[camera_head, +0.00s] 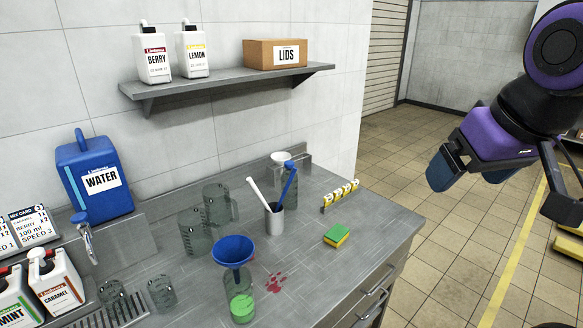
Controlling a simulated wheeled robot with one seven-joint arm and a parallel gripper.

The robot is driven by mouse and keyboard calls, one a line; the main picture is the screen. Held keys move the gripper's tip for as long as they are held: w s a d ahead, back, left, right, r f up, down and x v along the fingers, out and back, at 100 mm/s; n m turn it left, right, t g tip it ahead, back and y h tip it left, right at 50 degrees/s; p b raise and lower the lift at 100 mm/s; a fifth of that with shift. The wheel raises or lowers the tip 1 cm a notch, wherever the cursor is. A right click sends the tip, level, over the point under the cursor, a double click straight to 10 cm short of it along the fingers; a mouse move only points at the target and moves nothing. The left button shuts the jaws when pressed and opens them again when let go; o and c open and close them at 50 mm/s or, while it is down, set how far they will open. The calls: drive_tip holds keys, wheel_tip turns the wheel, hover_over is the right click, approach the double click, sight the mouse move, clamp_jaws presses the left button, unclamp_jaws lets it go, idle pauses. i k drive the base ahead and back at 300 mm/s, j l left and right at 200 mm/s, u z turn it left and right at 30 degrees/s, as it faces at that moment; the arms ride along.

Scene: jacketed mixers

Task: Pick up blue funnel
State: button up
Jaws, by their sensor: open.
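The blue funnel (233,250) stands upright, wide mouth up, in the top of a clear bottle (240,290) with green liquid at its bottom. Both are on the steel counter (345,262), near its front edge. The funnel's spout shows only dimly through the bottle. My gripper (469,176) is open and empty at the upper right. It is in the air beyond the counter's right end, well apart from the funnel.
A metal cup (274,220) with tall utensils and clear jugs (219,203) stand behind the funnel. A sponge (337,236) and a red spill (277,282) lie to its right. A shelf (225,84) overhangs the back. Syrup bottles (55,284) stand at left.

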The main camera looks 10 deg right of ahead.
sight(232, 251)
drive_tip(key=k+j+u, duration=0.15)
drive_tip(key=u, duration=0.3)
drive_tip(key=k+j+u, duration=0.1)
drive_tip(key=j+u, duration=0.4)
